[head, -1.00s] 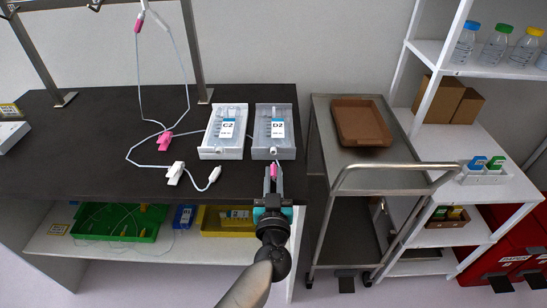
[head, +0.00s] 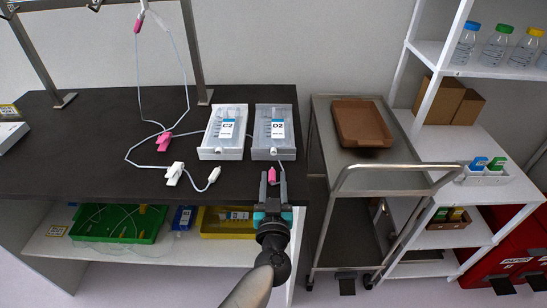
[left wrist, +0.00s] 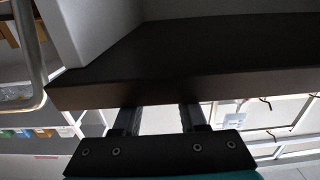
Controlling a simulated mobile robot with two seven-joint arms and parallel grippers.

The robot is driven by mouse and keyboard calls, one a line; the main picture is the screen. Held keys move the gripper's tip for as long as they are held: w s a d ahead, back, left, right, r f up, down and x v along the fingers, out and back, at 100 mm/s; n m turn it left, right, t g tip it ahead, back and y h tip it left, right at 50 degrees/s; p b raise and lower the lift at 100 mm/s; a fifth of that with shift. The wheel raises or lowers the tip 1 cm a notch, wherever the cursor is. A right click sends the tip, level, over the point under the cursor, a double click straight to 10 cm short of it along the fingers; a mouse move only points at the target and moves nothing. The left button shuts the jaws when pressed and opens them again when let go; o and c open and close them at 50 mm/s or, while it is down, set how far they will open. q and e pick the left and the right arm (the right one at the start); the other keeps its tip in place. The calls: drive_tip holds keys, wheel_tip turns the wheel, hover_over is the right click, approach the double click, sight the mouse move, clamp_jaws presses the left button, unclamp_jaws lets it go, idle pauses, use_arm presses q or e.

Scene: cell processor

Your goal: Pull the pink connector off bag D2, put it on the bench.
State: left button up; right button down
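Bag D2 (head: 278,130) lies in a pale tray on the dark bench (head: 75,155). The pink connector (head: 271,175) is in front of that tray, near the bench's front edge, apart from the tray. It appears to rest on the bench, though its underside is hidden. My left gripper (head: 273,178) is open, its two fingers either side of the pink connector with gaps visible. The left wrist view shows the fingers (left wrist: 158,118) apart below the bench edge (left wrist: 180,85); the connector does not show there. My right gripper is not in view.
Bag C2 (head: 226,130) lies in a tray to the left. A thin tube with another pink clamp (head: 164,141) and a white clamp (head: 174,173) lies further left. A steel cart (head: 335,130) with a brown tray (head: 361,122) stands right of the bench.

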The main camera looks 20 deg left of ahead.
use_arm(q)
drive_tip(key=shift+o, duration=0.6)
drive_tip(key=shift+s+d, duration=0.1)
drive_tip(key=shift+s, duration=0.1)
drive_tip(key=p+v, duration=0.5)
drive_tip(key=v, duration=1)
